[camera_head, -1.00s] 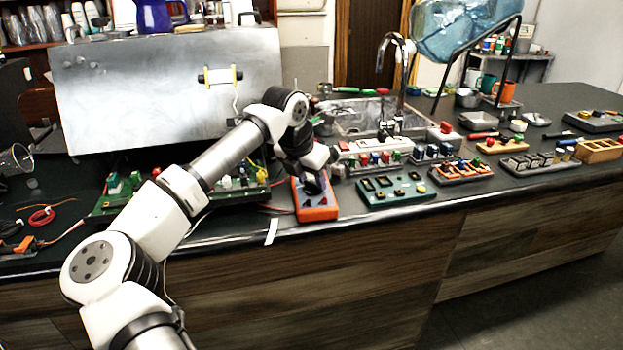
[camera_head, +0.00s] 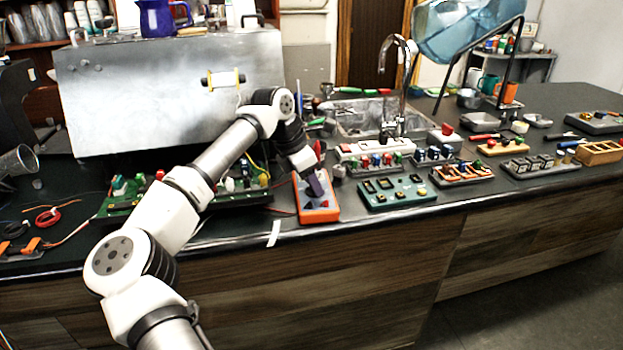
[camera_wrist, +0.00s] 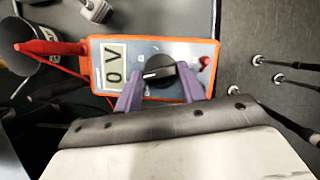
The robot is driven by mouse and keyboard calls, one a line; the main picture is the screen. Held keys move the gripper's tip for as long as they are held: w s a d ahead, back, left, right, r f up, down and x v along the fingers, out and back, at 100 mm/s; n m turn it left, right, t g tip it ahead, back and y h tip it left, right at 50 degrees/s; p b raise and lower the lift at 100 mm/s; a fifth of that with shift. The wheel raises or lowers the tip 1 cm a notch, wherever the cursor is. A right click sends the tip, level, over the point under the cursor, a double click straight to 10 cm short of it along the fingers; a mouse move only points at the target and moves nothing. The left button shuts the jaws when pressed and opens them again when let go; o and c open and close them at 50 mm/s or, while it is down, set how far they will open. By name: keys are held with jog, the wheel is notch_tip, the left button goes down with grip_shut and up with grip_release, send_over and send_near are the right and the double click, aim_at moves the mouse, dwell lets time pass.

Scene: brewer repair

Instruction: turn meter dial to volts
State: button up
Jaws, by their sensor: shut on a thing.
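The meter is an orange-rimmed box with a grey face. It lies on the dark counter near the front edge in the head view (camera_head: 318,213) and fills the middle of the wrist view (camera_wrist: 190,50). Its black round dial (camera_wrist: 158,72) has a pale pointer mark directed toward the display. The display (camera_wrist: 114,62) shows characters that look like "0 V". My gripper (camera_wrist: 160,90) has its two purple fingers on either side of the dial, shut on it. In the head view my gripper (camera_head: 315,186) reaches down onto the meter and hides the dial.
A red probe (camera_wrist: 50,47) with a red lead lies beside the meter. A teal board (camera_head: 397,192) stands close to its right, and green circuit boards (camera_head: 235,197) lie to its left. A large metal box (camera_head: 165,95) stands behind my arm.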

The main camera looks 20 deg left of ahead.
dwell(0.3)
jog(key=o, duration=1)
jog(key=shift+r, duration=0.1)
jog(key=b+v, duration=0.1)
jog(key=v, duration=1.2)
jog(key=shift+s+a+r+b, duration=0.1)
jog(key=shift+s+r+b, duration=0.15)
jog(key=shift+b, duration=0.15)
